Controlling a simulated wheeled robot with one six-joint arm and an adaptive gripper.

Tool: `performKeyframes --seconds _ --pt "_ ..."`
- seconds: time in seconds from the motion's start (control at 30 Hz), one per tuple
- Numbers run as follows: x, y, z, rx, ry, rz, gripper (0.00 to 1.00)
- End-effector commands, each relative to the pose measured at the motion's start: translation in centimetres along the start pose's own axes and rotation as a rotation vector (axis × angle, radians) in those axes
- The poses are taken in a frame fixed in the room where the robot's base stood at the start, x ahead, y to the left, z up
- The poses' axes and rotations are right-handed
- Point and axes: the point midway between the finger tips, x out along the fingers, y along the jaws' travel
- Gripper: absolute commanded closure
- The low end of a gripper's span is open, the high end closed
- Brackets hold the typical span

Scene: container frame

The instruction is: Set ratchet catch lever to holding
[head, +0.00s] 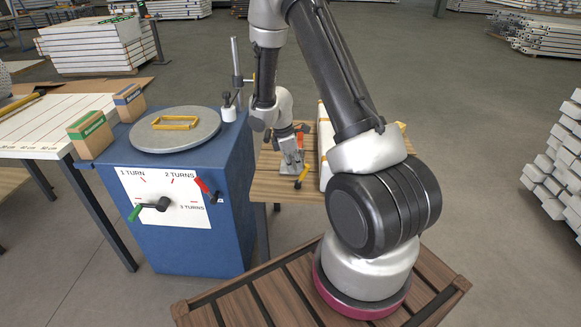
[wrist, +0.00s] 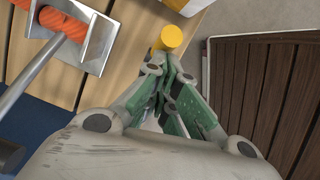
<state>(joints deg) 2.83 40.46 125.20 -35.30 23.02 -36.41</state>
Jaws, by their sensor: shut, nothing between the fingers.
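My gripper (head: 294,166) is low over the small wooden table in the head view. In the wrist view its green-padded fingers (wrist: 165,78) are shut and empty. A yellow round-ended part (wrist: 172,39) lies just beyond the fingertips; I cannot tell whether they touch it. In the head view a yellow bar with a dark end (head: 302,176) shows at the fingertips. A red lever (head: 202,186) on a dark pivot sits on the blue cabinet's front, at the dial's upper right. No label reading holding is legible, and I cannot tell which lever is the ratchet catch.
The blue cabinet (head: 195,245) bears a turns dial (head: 185,214), a green-handled crank (head: 148,207) and a round grey lid (head: 175,135) with a yellow handle. A metal bracket with an orange part (wrist: 60,24) and a rod stands left of my fingers in the wrist view.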

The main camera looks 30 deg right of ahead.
Motion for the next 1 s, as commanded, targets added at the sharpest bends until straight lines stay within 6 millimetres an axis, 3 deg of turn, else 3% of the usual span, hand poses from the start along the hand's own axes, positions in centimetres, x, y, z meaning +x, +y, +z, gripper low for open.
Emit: performKeyframes --seconds 0.73,1.0 --pt "0.2 -0.3 0.9 0.003 -0.006 -0.007 1.0" --pt "-1.2 -0.8 -0.4 0.003 -0.003 -0.002 1.0"
